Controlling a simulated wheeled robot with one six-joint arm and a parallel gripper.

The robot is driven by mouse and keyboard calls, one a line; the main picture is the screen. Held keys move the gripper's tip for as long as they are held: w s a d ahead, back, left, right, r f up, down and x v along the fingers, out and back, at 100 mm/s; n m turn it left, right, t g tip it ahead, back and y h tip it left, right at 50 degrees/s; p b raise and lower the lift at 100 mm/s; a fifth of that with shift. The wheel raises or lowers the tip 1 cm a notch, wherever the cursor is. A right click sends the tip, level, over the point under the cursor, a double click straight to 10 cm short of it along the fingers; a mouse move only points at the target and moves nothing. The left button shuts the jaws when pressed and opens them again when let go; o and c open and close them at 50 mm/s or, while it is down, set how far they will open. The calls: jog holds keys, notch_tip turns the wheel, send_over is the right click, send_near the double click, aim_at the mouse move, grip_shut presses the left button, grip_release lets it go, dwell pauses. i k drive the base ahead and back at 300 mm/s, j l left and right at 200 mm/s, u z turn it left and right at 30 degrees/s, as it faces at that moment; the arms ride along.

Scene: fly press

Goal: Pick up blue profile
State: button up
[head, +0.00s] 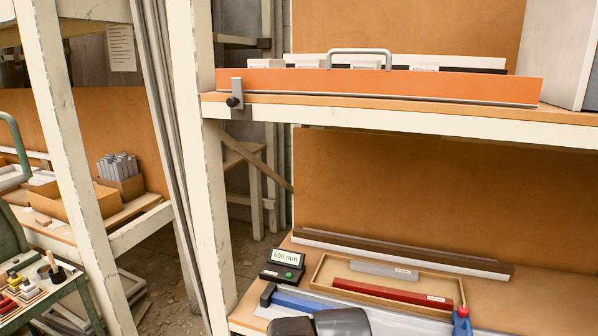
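A blue profile (293,301) lies on the lower shelf, along a pale metal rail at the front. Dark grey rounded parts, which look like my arm, rise from the bottom edge and cover the profile's nearer right portion. I cannot see where its right end is. No gripper fingers show, so I cannot tell where my gripper is relative to the profile.
A shallow tray (318,274) behind holds a red profile (392,292) and a grey profile (384,269). A display reading 600 mm (285,257) stands left. A blue-and-red part (461,320) stands right. The upper shelf's orange front (380,83) overhangs. A white post (203,170) bounds the left.

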aim_at(293, 303)
jog(key=k+l+u, duration=0.1)
jog(key=i+l+u, duration=0.2)
jog(key=l+u, duration=0.15)
jog(key=u, duration=0.15)
jog(key=i+l+u, duration=0.1)
jog(key=l+u, duration=0.9)
jog(key=i+j, duration=0.05)
jog(key=j, duration=0.05)
